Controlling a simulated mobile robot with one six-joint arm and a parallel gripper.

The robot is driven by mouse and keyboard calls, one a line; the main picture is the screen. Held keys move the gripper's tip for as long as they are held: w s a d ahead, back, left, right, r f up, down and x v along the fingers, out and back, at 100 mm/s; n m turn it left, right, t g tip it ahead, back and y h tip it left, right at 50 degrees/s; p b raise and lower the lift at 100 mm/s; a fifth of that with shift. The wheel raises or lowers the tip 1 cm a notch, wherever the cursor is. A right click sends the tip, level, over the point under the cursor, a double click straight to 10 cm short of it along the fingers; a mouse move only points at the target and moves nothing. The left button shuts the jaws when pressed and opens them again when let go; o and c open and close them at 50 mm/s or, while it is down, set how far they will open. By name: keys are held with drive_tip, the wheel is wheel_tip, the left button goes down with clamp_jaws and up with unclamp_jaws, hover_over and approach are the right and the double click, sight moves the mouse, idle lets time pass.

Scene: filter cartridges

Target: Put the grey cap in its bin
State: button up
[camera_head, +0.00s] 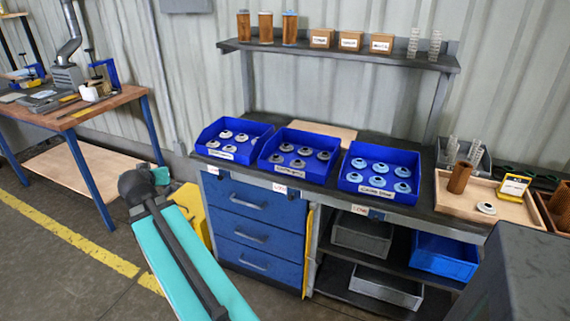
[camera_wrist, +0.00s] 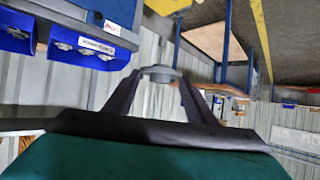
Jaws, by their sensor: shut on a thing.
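In the wrist view my gripper (camera_wrist: 159,78) is shut on a round grey cap (camera_wrist: 160,71), its disc held between the two fingertips, in the air. Three blue open bins stand on the workbench: the left bin (camera_head: 214,158) holds whitish caps, the middle bin (camera_head: 284,178) holds greyer caps, and the right bin (camera_head: 364,186) holds light blue caps. Their labels are too small to read surely. A blue bin with pale caps (camera_wrist: 88,55) also shows at the wrist view's upper left, apart from my gripper. The gripper and held cap cannot be made out in the head view.
A shelf (camera_head: 340,53) with cartridges and boxes spans above the bins. Another table (camera_head: 75,112) stands at the left.

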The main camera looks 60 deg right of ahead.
drive_tip(key=s+d+f+m+g+h+b, duration=0.1)
drive_tip(key=s+d+m+g, duration=0.3)
drive_tip(key=s+d, duration=0.5)
drive_tip(key=s+d+f+m+g+b, duration=0.2)
drive_tip(key=s+d, duration=0.8)
drive_tip(key=s, duration=0.7)
drive_tip(key=s+d+f+m+g+h+b, duration=0.1)
drive_tip(key=s+d+f+m+g, duration=0.3)
drive_tip(key=s, duration=1)
drive_tip(key=d+m+g, duration=0.3)
drive_tip(key=d, duration=0.2)
drive_tip(key=shift+d+h, duration=0.3)
drive_tip(key=shift+d, duration=0.05)
drive_tip(key=shift+w+d+f+p, duration=0.25)
drive_tip(key=shift+w+d, duration=0.15)
drive_tip(key=shift+d, duration=2.25)
drive_tip(key=shift+w+d+f+p, duration=0.25)
drive_tip(key=shift+w+d, duration=0.2)
drive_tip(key=shift+d, duration=2.15)
drive_tip(key=shift+w+d+f+p, duration=0.2)
drive_tip(key=shift+w+d+p, duration=0.15)
drive_tip(key=shift+d, duration=2.3)
